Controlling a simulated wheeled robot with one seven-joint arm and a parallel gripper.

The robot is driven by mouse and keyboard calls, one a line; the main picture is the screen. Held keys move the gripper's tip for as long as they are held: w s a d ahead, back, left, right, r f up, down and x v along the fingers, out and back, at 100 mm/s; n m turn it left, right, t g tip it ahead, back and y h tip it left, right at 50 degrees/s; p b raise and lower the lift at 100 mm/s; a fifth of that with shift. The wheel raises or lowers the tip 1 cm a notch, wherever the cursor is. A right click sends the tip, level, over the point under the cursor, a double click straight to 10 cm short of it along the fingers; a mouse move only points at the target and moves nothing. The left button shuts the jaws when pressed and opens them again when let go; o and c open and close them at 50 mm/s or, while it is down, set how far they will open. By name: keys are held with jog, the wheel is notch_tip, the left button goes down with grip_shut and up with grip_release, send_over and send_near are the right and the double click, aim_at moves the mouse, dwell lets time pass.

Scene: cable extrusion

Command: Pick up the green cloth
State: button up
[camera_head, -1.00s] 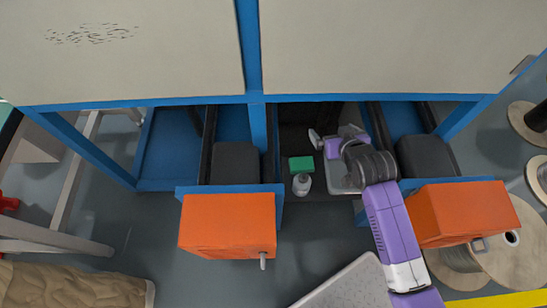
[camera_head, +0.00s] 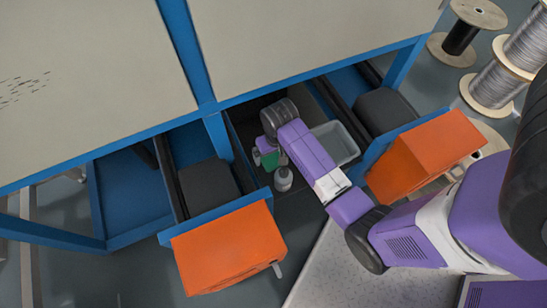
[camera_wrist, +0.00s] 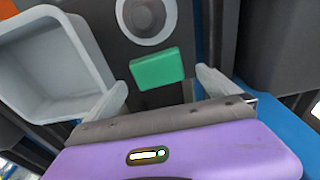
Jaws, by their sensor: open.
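The green cloth (camera_wrist: 157,69) is a small folded block on a dark surface, between and just beyond my fingertips in the wrist view. In the head view the green cloth (camera_head: 270,160) shows partly, beside my gripper (camera_head: 262,147). In the wrist view my gripper (camera_wrist: 163,82) is open, with one pale finger on each side of the near edge of the cloth. Nothing is held. Whether the fingers touch the cloth cannot be told.
A grey bin (camera_head: 354,151) is to the right. Orange-fronted drawers (camera_head: 229,248) (camera_head: 424,156) stand out on both sides. The blue bench frame (camera_head: 209,107) is above.

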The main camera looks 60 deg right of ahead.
aim_at(274, 158)
jog(key=f, duration=0.2)
jog(key=f+b, duration=0.1)
jog(key=f, duration=0.1)
jog(key=shift+w+d, duration=0.1)
jog(key=shift+d, duration=0.15)
jog(key=shift+c, duration=0.4)
jog(key=c, duration=1.2)
notch_tip(274, 158, up, 10)
jog(key=p, duration=0.2)
jog(key=shift+p, duration=0.4)
